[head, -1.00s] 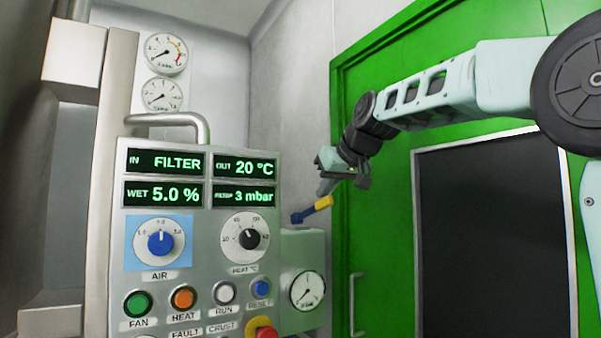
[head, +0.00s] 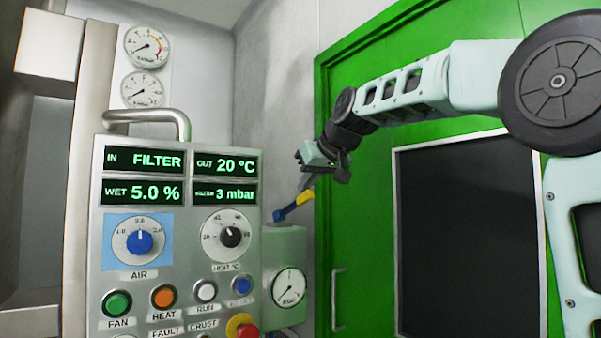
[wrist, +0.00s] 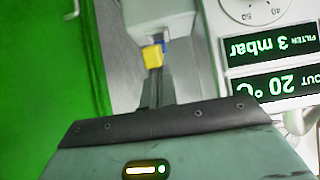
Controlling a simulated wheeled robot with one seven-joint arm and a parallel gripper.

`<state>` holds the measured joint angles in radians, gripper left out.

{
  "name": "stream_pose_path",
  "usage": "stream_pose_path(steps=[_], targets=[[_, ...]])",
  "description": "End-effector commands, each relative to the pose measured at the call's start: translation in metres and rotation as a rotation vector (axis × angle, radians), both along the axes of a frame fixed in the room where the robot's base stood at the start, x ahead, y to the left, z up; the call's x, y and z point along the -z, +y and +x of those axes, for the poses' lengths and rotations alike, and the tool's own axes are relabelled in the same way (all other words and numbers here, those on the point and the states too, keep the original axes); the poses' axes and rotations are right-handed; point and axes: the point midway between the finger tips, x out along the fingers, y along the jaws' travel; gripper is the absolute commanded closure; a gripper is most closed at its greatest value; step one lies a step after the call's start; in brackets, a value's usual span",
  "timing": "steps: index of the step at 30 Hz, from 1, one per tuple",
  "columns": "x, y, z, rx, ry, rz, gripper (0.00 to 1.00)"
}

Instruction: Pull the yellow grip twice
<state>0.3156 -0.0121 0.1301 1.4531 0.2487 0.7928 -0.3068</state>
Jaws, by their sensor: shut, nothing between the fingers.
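The yellow grip (head: 306,197) is the end of a short blue lever (head: 287,211) on top of the grey-green box right of the control panel. The lever slants up to the right. In the wrist view the yellow grip (wrist: 152,57) lies just beyond my fingertips. My gripper (head: 306,184) is shut and empty, pointing down at the grip from above. In the wrist view its closed fingers (wrist: 156,77) end close to the grip; I cannot tell whether they touch it.
The control panel (head: 175,225) with displays, dials and buttons stands left of the lever. A small gauge (head: 289,286) is on the box below the lever. A green door (head: 365,230) with a dark window stands behind my arm.

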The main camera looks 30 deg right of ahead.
Motion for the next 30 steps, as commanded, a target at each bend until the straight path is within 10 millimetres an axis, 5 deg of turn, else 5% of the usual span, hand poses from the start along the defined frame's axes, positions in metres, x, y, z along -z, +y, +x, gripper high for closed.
stream_pose_path(steps=[5, 15, 30], targets=[[-0.037, 0.002, 0.01, 0.0, -0.012, -0.002, 1.0], [-0.068, -0.001, -0.056, 0.002, -0.02, -0.002, 1.0], [-0.082, -0.001, -0.076, 0.001, -0.018, -0.001, 1.0]])
